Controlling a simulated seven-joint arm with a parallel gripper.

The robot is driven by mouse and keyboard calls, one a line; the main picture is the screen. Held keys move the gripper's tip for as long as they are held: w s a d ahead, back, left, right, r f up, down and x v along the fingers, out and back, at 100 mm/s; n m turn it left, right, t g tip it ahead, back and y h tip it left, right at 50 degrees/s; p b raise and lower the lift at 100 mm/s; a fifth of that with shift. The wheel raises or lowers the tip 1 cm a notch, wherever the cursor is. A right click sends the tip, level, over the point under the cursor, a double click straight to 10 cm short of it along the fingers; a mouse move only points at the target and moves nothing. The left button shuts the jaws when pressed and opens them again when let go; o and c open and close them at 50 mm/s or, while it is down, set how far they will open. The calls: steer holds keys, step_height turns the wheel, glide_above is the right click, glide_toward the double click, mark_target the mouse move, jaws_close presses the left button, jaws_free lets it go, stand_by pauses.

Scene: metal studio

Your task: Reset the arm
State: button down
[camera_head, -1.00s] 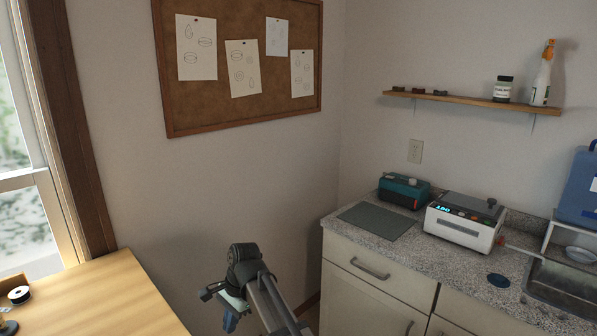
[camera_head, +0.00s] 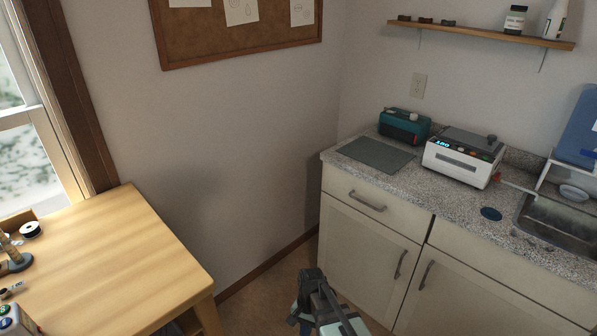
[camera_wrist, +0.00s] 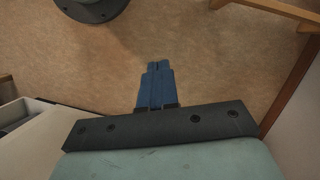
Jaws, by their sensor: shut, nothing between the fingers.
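My gripper (camera_wrist: 154,90) shows in the wrist view as two blue fingers close together, with nothing between them. It points over the bare brown floor (camera_wrist: 200,60). In the head view part of my arm (camera_head: 325,305) shows at the bottom centre, low in front of the cabinets; I cannot make out the fingertips there.
A wooden table (camera_head: 110,265) stands at left. At right, cabinets (camera_head: 365,225) carry a speckled counter (camera_head: 440,195) with a green mat (camera_head: 376,153), a teal device (camera_head: 404,127), a white device (camera_head: 462,158) and a sink (camera_head: 560,218). Floor shows between table and cabinets.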

steer(key=s+d+f+n+g, duration=0.1)
steer(key=s+d+f, duration=0.4)
steer(key=s, duration=0.4)
steer(key=s+d+f+n+g, duration=0.1)
steer(key=s+d+f+n, duration=0.1)
steer(key=s+d+f, duration=0.3)
steer(key=s+d+f+n+g, duration=0.1)
steer(key=s+d+f, duration=0.4)
steer(key=s, duration=0.8)
steer(key=shift+f+n+h, duration=0.4)
steer(key=shift+f, duration=0.35)
